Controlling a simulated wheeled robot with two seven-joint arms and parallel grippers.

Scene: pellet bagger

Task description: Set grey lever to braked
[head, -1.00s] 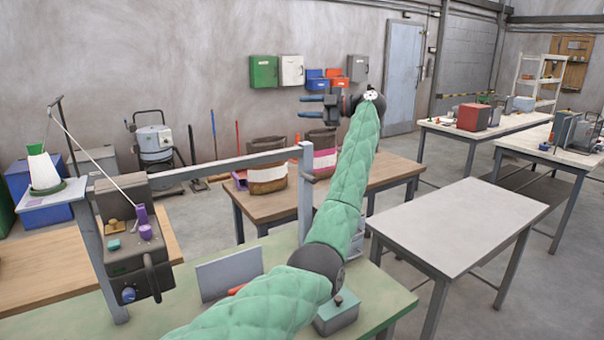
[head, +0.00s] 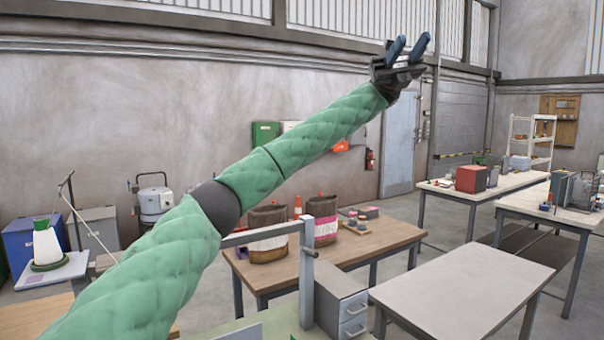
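No grey lever can be made out for certain in the head view. A short dark grey stub (head: 310,252) sticks out from the grey upright post (head: 306,285) of the bench frame; I cannot tell whether it is the lever or how it is set. My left gripper (head: 413,40) is raised high at the upper middle, in front of the far wall. Its two blue fingers are apart with nothing between them, far from the post. My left arm crosses the picture and hides part of the frame and bench. My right gripper is out of view.
A wooden table (head: 400,238) behind holds two sacks and small items. A grey drawer unit (head: 342,300) stands beside the post. A bare grey table (head: 460,290) is at the right. A feeder (head: 47,245) with a white cone stands at the left.

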